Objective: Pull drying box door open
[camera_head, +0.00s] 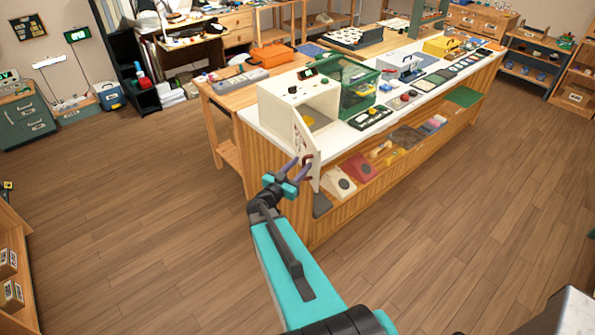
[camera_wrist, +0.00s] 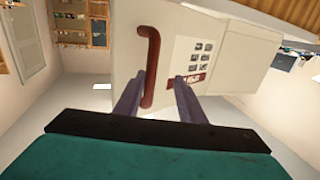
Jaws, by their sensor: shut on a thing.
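The drying box (camera_head: 290,95) is a cream box on the near end of the white counter. Its door (camera_head: 305,150) stands open, swung out toward the counter's front, and part of the inside shows. The door has a red-brown handle (camera_head: 308,160). My gripper (camera_head: 298,168) is at the door's outer face, shut on the handle. In the wrist view the handle (camera_wrist: 150,65) runs between the two purple-grey fingers (camera_wrist: 158,95), closer to the left one. A label with small pictures is on the door (camera_wrist: 225,65) beside it.
A green crate (camera_head: 352,88) stands right of the box. Black trays and small devices line the white counter (camera_head: 350,138). Under it, an open shelf holds a white dial phone (camera_head: 341,184) and a red one (camera_head: 362,167). The wooden floor (camera_head: 150,240) left of my arm is clear.

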